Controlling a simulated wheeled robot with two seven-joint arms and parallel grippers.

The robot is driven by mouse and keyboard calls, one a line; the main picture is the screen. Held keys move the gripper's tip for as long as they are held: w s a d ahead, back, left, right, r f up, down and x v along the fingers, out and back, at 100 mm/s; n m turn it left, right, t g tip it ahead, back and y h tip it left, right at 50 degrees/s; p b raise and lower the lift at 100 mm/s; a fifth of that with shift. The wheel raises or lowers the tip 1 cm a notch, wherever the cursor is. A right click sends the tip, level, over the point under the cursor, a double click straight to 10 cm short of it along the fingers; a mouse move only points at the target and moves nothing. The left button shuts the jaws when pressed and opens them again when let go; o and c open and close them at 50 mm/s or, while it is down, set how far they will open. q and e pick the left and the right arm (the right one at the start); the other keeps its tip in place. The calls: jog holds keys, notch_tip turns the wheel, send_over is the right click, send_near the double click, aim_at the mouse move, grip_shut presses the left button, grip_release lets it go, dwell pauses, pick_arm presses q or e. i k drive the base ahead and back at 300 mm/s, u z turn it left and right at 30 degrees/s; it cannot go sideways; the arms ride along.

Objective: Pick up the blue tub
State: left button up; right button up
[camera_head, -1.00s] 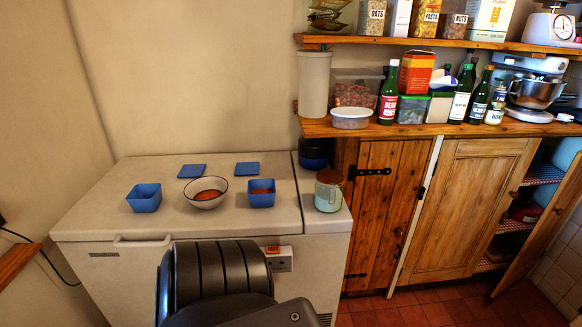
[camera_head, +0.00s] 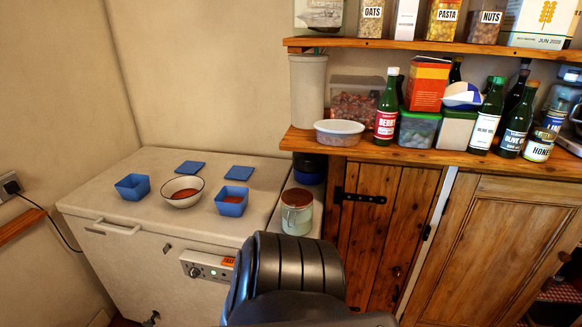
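Two square blue tubs stand on top of the white chest freezer. The left blue tub (camera_head: 132,188) looks empty. The right blue tub (camera_head: 232,202) has something reddish inside. Two flat blue squares that look like lids, one (camera_head: 189,168) and another (camera_head: 239,173), lie behind them. A white bowl (camera_head: 182,191) with reddish contents sits between the tubs. A dark rounded part of my own body fills the bottom middle. Neither of my grippers is in view.
The chest freezer (camera_head: 120,216) has a jar (camera_head: 297,212) with a brown lid and a dark blue container (camera_head: 309,170) at its right side. A wooden shelf (camera_head: 330,144) with bottles and boxes overhangs to the right, above wooden cupboard doors (camera_head: 385,225).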

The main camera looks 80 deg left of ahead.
aim_at(232, 201)
jog(key=i, duration=0.4)
jog(key=u, duration=2.3)
